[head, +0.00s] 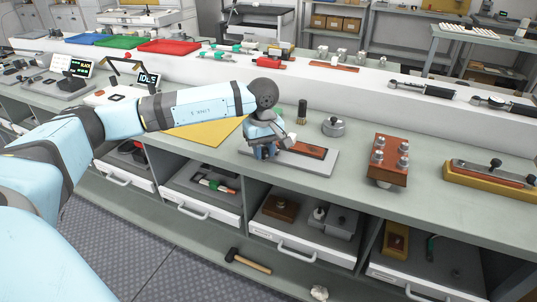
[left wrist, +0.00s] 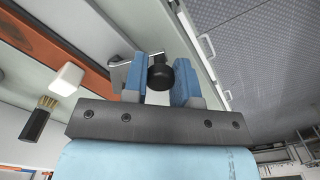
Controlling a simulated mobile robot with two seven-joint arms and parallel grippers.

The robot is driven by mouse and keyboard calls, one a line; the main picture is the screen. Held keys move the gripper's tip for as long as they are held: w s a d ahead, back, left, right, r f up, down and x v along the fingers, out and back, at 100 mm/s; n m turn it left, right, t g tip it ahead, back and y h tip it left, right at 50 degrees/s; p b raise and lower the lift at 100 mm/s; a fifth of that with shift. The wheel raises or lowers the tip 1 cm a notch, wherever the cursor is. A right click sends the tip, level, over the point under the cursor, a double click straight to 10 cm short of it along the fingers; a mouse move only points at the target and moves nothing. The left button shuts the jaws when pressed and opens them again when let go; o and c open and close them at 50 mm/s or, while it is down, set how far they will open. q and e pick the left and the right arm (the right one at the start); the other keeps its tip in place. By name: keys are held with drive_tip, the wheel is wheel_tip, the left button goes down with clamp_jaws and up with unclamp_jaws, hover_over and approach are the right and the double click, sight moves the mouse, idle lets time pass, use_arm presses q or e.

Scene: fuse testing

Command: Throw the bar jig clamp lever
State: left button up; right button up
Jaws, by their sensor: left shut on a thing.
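The bar jig, a grey plate (head: 322,165) with a dark insert in a red-brown frame (head: 308,149), lies on the bench in the middle of the head view. My left gripper (head: 264,152) is over its left end, fingers pointing down. In the left wrist view the blue fingers (left wrist: 166,82) are shut around the clamp lever's black knob (left wrist: 160,74). A grey metal part (left wrist: 119,72) shows beside the fingers. The lever's lower part is hidden. A white block (head: 291,137) stands by the gripper; it also shows in the left wrist view (left wrist: 68,78). My right gripper is not in view.
A dark brush-like item (head: 302,112) and a round metal weight (head: 333,127) stand behind the jig. A brown block with several metal knobs (head: 390,158) stands to the right. A yellow mat (head: 208,134) lies left. Open drawers are below the bench's front edge.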

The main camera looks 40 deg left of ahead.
use_arm(q)
drive_tip(key=a+m, duration=0.1)
drive_tip(key=m, duration=0.1)
drive_tip(key=shift+w+a+m+b, duration=0.1)
drive_tip(key=shift+a+m+b, duration=0.1)
drive_tip(key=shift+m+b, duration=0.2)
drive_tip(key=shift+w+a+m, duration=0.2)
drive_tip(key=shift+a+m, duration=0.3)
drive_tip(key=shift+m, duration=0.6)
drive_tip(key=shift+w+a+m+b, duration=0.3)
drive_tip(key=shift+a+m, duration=0.1)
drive_tip(key=shift+m, duration=0.6)
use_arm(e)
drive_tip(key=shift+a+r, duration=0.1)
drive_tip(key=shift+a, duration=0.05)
use_arm(q)
drive_tip(key=shift+r, duration=0.1)
drive_tip(key=o, duration=0.9)
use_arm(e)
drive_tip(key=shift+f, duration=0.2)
